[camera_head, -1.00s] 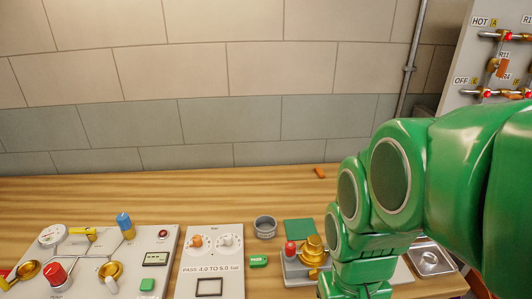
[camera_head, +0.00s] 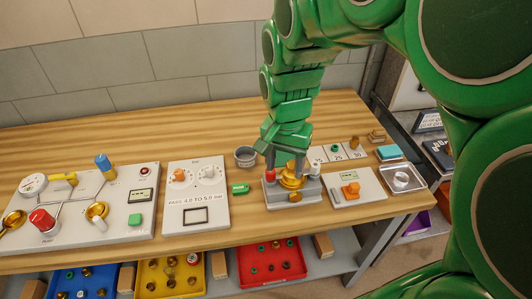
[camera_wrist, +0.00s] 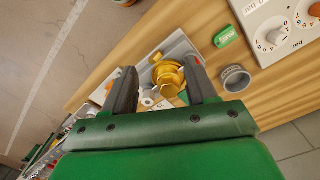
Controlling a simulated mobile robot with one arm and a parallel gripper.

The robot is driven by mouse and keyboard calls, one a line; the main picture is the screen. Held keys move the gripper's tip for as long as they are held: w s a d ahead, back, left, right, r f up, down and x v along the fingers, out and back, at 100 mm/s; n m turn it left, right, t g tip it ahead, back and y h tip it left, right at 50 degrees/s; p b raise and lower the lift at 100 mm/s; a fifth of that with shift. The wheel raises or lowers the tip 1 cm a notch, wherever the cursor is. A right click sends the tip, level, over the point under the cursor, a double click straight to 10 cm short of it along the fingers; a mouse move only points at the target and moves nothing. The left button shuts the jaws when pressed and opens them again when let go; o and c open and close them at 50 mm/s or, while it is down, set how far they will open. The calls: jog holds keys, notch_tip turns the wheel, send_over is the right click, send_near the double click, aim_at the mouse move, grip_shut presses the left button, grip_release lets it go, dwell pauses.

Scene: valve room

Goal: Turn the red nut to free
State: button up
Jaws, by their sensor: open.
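A grey vise-like fixture (camera_head: 310,190) stands on the bench and holds a brass valve body (camera_head: 291,177). A small red part (camera_head: 270,175), possibly the red nut, is at the fixture's left side; its shape is too small to tell. My gripper (camera_head: 284,160) points down just above the brass body. In the wrist view my gripper (camera_wrist: 162,82) is open, with its fingers apart on either side of the brass body (camera_wrist: 168,77). I cannot tell if a finger touches it.
A grey cup (camera_head: 245,157) and a green PASS tag (camera_head: 239,189) sit left of the fixture. A gauge panel (camera_head: 196,212) stands further left.

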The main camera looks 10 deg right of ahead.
aim_at(274, 175)
jog(key=w+m, duration=0.1)
jog(key=w, duration=0.1)
jog(key=w+a+f, duration=0.1)
jog(key=w, duration=0.1)
jog(key=w+m, duration=0.1)
jog(key=w, duration=0.2)
jog(key=shift+w+a+f+m+t, duration=0.1)
jog(key=shift+a+f+m+t, duration=0.2)
jog(key=shift+f, duration=3.95)
jog(key=c, duration=1.1)
jog(key=shift+o, duration=0.2)
